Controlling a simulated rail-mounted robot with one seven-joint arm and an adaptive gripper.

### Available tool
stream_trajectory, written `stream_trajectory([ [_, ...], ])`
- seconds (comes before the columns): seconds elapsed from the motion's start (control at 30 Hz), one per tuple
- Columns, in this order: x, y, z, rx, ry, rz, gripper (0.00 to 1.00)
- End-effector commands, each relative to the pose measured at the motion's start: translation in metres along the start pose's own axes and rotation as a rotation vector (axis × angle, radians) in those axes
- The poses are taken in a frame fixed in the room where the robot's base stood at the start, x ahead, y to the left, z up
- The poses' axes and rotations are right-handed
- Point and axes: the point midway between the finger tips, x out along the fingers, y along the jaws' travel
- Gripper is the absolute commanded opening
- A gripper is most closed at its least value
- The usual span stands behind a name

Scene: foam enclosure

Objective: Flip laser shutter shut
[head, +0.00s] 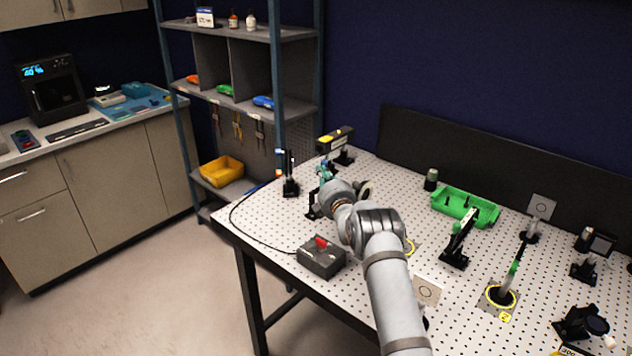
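A dark laser-like housing (335,139) with yellow labels stands on a post at the back left of the perforated table (268,215). In front of it, a small upright device (290,178) with a blue and white part stands on a black base. I cannot tell surely which part is the laser shutter. A grey control box (322,258) with a red lever or switch on top sits at the front left edge. My arm reaches from the bottom toward the housing. My gripper is at its far end, mostly hidden by my wrist, among dark and teal parts; its fingers cannot be made out.
A black cable (236,222) runs from the control box along the table's left edge. A green tray (465,207) and several post-mounted optics (460,240) stand right of my arm. A shelf rack (240,100) stands behind left. Bare table lies between the control box and the upright device.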

Motion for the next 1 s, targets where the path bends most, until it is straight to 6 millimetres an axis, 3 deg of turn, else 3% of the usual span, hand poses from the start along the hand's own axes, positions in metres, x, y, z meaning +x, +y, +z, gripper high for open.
stream_trajectory([
  [0.37,-0.014,0.0,-0.013,0.0,-0.002,-0.001,0.0],
  [0.47,-0.025,-0.002,-0.022,0.001,-0.005,-0.001,0.0],
  [1.0,-0.11,-0.003,-0.022,0.0,-0.009,0.0,0.0],
])
